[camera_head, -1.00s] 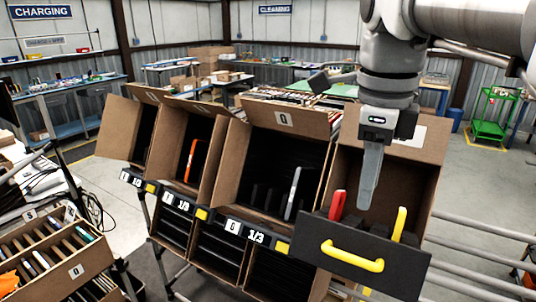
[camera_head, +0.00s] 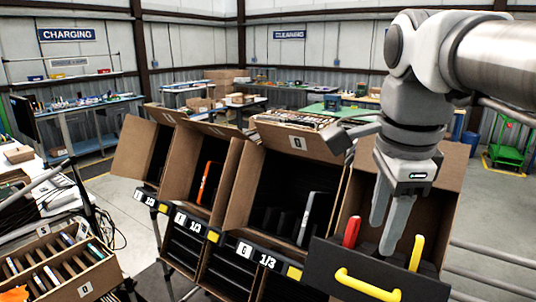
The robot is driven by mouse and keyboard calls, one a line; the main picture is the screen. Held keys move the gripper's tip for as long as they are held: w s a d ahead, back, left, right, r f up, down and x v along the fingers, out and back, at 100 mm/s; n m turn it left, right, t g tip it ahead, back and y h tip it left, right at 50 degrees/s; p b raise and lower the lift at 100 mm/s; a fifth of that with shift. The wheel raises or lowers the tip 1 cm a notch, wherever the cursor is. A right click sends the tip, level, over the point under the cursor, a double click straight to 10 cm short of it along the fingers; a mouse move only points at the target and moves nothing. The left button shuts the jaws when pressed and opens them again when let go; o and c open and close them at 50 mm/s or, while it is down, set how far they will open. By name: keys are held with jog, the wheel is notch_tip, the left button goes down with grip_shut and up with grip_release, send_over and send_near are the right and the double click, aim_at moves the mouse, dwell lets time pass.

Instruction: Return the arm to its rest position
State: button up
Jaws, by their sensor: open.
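My gripper (camera_head: 386,238) hangs from my arm at the upper right, pointing down. Its two grey fingers are apart, with nothing seen between them. The fingertips are in front of the rightmost tilted carton (camera_head: 452,180), between a red item (camera_head: 352,232) and a yellow item (camera_head: 416,253). Whether the fingertips touch anything in there cannot be told. A black front panel with a yellow handle (camera_head: 366,285) is below the fingers.
Other tilted cartons stand in a row to the left, one with an orange item (camera_head: 207,183), one with a pale item (camera_head: 306,218). A divided box (camera_head: 85,291) is at the lower left. Open floor (camera_head: 487,215) lies at the right.

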jog(key=s+a+f+n+t+b, duration=0.1)
jog(key=s+f+n, duration=0.4)
jog(key=f+n, duration=0.9)
jog(key=a+n+t, duration=0.1)
jog(key=n+t, duration=0.1)
jog(key=n, duration=0.2)
jog(key=shift+f+n+t, duration=0.15)
jog(key=shift+n+t, duration=0.15)
jog(key=shift+s+d, duration=0.1)
